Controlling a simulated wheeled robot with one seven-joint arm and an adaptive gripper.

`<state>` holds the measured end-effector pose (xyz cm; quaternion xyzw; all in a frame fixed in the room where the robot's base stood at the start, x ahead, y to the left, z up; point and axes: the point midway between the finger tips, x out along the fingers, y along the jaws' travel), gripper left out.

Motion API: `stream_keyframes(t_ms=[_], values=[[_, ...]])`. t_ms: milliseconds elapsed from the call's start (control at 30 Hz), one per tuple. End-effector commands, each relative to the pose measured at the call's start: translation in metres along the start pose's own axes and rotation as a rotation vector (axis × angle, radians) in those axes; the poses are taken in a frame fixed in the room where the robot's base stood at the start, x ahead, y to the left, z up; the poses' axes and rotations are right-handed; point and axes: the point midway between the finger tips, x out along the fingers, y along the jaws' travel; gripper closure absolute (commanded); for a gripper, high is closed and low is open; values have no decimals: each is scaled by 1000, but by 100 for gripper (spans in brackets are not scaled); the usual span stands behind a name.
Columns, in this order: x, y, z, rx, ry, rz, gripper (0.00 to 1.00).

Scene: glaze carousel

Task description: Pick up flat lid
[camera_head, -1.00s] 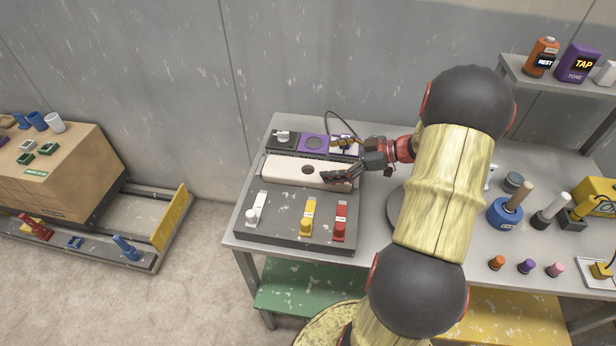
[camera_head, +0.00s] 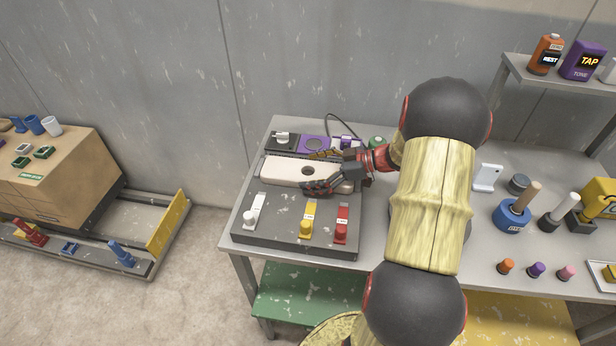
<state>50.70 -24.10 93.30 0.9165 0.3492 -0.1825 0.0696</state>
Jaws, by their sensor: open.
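The flat lid, as I take it, is a long cream-white plate (camera_head: 285,170) with rounded ends and a dark round hole near its middle. It lies on the grey control panel (camera_head: 275,232) at the left end of the table. My gripper (camera_head: 324,171) is open over the right part of the plate. One finger shows toward its far edge and the other at its near edge. The gripper hides part of the right end. I cannot tell whether the fingers touch the plate.
White, yellow (camera_head: 307,228) and red (camera_head: 342,228) levers stand in front of the plate. A black block with a grey knob (camera_head: 282,139) and a purple block (camera_head: 314,143) lie behind it. Pots and brushes stand on the table at right, below a shelf (camera_head: 560,85).

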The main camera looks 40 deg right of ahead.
Motion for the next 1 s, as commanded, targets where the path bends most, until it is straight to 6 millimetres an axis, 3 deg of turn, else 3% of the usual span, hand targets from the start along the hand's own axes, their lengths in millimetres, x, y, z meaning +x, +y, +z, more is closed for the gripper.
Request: stream_keyframes(t_ms=[67,1000], values=[[0,0,-1,0,0,0,7],[0,0,0,0,0,0,60]])
